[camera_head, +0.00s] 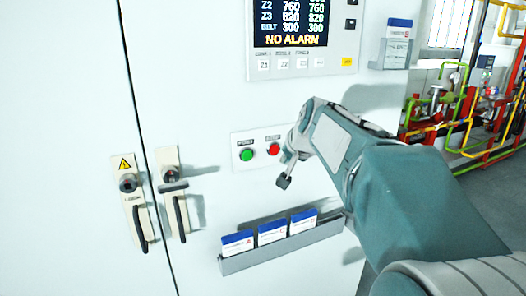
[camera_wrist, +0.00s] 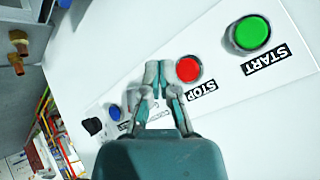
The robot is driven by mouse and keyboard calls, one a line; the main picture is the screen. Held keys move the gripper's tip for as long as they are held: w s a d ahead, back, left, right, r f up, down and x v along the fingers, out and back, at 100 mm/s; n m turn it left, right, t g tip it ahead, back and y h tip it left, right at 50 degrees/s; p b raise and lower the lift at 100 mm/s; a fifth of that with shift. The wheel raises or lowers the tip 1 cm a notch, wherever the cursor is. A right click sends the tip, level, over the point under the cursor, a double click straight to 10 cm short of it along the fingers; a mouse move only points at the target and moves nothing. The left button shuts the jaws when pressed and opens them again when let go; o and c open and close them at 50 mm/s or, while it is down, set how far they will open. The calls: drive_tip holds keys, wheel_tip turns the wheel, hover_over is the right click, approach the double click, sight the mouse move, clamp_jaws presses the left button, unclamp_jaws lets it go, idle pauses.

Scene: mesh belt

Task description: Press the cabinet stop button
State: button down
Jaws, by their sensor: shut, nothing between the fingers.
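The red stop button (camera_head: 273,149) sits on a pale plate (camera_head: 236,138) on the white cabinet, right of the green start button (camera_head: 246,154). In the wrist view the red button (camera_wrist: 188,69) has a STOP label below it, and the green button (camera_wrist: 250,33) has a START label. My gripper (camera_head: 284,182) is in front of the cabinet, just below and right of the red button in the head view. In the wrist view my gripper (camera_wrist: 158,68) is shut and empty, its fingertips close to the left of the red button. I cannot tell whether they touch the panel.
A blue button (camera_wrist: 114,112) and a dark knob (camera_wrist: 92,126) are further along the plate. A display (camera_head: 290,24) is above. A rack (camera_head: 283,248) of cards is below, and door handles (camera_head: 178,205) are at left. Pipework (camera_head: 470,110) stands at right.

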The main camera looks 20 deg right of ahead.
sight(276, 154)
drive_tip(key=shift+w, duration=1.35)
idle(0.4)
drive_tip(key=shift+w, duration=0.4)
drive_tip(key=shift+w, duration=0.45)
idle(0.6)
drive_tip(key=shift+s, duration=0.9)
drive_tip(key=shift+s, duration=0.1)
